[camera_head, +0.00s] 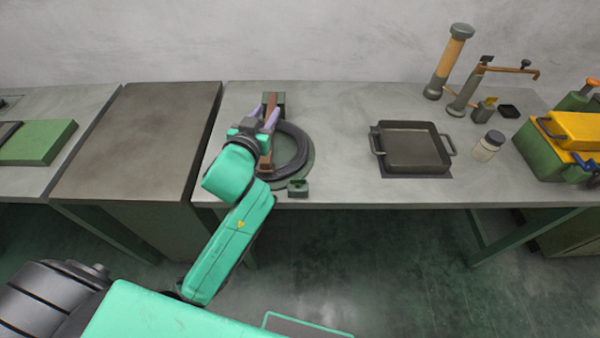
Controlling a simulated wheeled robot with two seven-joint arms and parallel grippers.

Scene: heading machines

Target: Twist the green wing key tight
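My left gripper (266,112) is over the left part of the bench, above a round green base with a black coil (293,148) on it. Its two lilac fingers stand apart, on either side of a brown bar (266,162) that runs across the base. The wing key cannot be made out for certain; the gripper and wrist cover part of the fixture. A green block (281,98) is at the bar's far end, and a small dark green piece (298,188) sits at the near edge of the base. My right gripper is not in view.
A dark tray (412,150) with handles lies to the right on the bench (340,120). A brown cabinet (140,140) adjoins on the left.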

